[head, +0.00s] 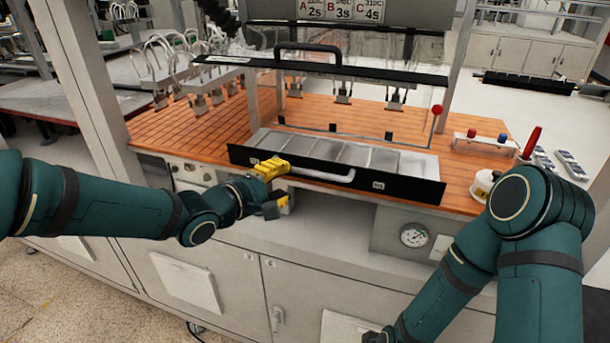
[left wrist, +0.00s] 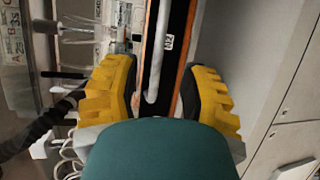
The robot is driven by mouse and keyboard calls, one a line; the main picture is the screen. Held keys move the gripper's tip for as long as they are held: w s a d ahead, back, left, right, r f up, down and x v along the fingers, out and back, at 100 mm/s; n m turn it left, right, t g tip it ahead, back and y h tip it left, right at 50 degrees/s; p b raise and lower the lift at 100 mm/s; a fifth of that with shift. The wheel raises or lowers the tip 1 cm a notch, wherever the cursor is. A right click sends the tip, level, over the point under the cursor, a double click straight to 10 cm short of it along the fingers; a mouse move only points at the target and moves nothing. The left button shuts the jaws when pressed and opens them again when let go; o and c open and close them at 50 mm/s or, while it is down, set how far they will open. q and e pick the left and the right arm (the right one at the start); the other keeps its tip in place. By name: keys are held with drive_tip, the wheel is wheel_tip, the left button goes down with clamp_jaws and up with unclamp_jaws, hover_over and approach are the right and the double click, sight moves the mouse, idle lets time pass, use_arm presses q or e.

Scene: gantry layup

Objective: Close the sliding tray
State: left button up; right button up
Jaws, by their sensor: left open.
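The sliding tray (head: 400,187) has a long black front panel and several silver compartments. It is pulled out at the front edge of the orange worktop, under the raised clear cover. A pale bar handle (head: 325,174) runs along its front. My left gripper (head: 275,184) has yellow finger pads and is open in front of the panel's left part, near the handle's left end. In the left wrist view the black panel (left wrist: 181,35) and handle (left wrist: 153,75) show between the spread fingers (left wrist: 160,95). I cannot tell whether they touch.
The clear cover's black handle (head: 308,48) is above the tray. A small rack with red and blue knobs (head: 484,140) and a red-handled tool (head: 531,143) are at the right. A gauge (head: 414,235) sits below the worktop. Hanging clamps (head: 200,100) are behind left.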

sight(304, 173)
use_arm(q)
drive_tip(key=b+x, duration=0.1)
drive_tip(key=x, duration=0.7)
drive_tip(key=shift+w, duration=0.1)
clamp_jaws()
